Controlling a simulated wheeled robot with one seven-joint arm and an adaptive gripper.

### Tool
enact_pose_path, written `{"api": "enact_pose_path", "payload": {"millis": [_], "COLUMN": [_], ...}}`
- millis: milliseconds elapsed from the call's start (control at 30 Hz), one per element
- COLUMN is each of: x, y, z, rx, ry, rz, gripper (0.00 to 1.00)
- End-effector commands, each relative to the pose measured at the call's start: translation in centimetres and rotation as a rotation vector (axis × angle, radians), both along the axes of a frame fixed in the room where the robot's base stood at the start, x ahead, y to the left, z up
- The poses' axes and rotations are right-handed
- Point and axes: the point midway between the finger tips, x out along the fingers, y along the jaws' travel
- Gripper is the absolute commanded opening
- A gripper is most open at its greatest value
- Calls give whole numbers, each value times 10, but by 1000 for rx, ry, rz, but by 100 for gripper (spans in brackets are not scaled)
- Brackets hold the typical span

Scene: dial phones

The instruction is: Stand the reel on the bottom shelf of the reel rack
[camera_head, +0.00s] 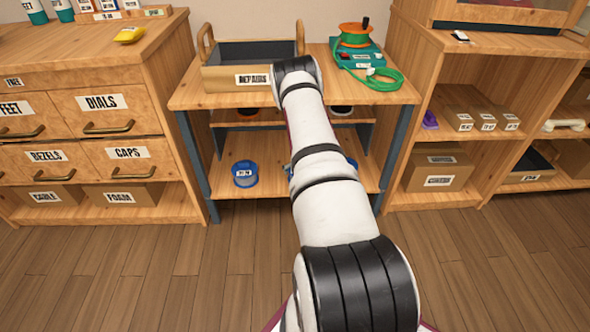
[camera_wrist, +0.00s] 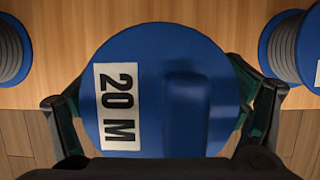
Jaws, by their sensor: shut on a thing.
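My gripper (camera_wrist: 162,122) is shut on a blue reel (camera_wrist: 145,50) labelled "20 M", its fingers on either side of the rim. In the wrist view the reel's round face is toward the camera, in front of the shelf's front edge; whether it touches the shelf is hidden. The reel rack (camera_head: 190,160) has dark posts, a middle shelf and a wooden bottom shelf (camera_head: 275,184). In the head view my arm hides the gripper and nearly all of the held reel.
A blue reel (camera_head: 245,174) stands on the bottom shelf to the left; it also shows in the wrist view (camera_wrist: 12,50). Another reel (camera_wrist: 290,48) stands to the right. A tray (camera_head: 222,78) and an orange reel with green hose (camera_head: 354,37) sit on top.

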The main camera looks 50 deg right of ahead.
Motion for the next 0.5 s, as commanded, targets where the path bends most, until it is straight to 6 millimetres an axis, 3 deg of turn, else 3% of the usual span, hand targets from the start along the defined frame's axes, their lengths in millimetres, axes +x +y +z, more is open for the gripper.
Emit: {"api": "enact_pose_path", "payload": {"millis": [300, 500], "x": [37, 46], "y": [-19, -23], "z": [-4, -3], "rx": [-6, -2], "ry": [-2, -2], "rz": [6, 2], "gripper": [42, 42]}}
